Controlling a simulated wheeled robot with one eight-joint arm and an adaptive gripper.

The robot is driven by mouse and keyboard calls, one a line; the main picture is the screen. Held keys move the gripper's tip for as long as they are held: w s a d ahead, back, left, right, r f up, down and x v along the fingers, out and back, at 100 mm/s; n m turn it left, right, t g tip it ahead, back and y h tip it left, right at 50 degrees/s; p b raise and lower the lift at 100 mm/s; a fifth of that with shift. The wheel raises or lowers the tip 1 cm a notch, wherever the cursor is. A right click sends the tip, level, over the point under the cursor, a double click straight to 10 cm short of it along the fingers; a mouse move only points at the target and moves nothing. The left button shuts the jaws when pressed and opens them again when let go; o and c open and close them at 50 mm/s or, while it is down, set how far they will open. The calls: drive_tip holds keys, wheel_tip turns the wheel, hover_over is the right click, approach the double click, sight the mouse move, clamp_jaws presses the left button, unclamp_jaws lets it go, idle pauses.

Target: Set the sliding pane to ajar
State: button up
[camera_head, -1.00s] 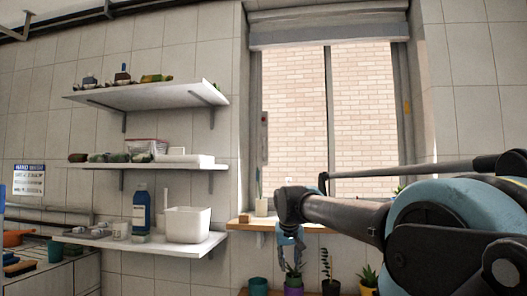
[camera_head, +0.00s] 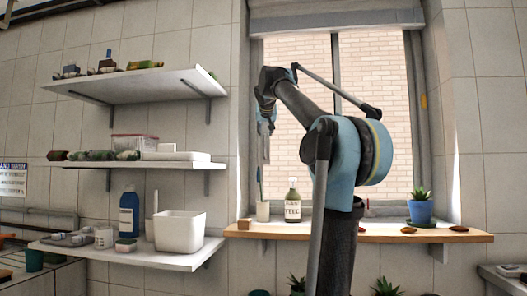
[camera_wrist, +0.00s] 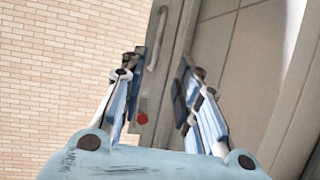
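The window's sliding pane (camera_head: 305,55) shows brick wall through its glass, and a vertical bar (camera_head: 336,60) divides the window. In the wrist view, the pane's grey side frame (camera_wrist: 157,95) carries a pale curved handle (camera_wrist: 156,38) and a red dot. My gripper (camera_wrist: 160,68) is open and empty, with one finger on each side of the frame strip in that view; I cannot tell whether it touches. In the head view, my gripper (camera_head: 265,112) hangs at the window's left edge and partly hides the pane's side. How far the pane stands open is unclear.
The wooden sill (camera_head: 400,235) holds a labelled bottle (camera_head: 292,204), a white cup (camera_head: 263,211) and a potted plant (camera_head: 420,210). Wall shelves (camera_head: 135,87) with a white bin (camera_head: 179,232) and a blue bottle (camera_head: 129,213) stand left of the window.

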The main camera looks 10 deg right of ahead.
drive_tip(key=x, duration=1.6)
drive_tip(key=shift+w+d+f, duration=0.1)
drive_tip(key=shift+w+f, duration=0.15)
drive_tip(key=shift+w, duration=0.05)
clamp_jaws()
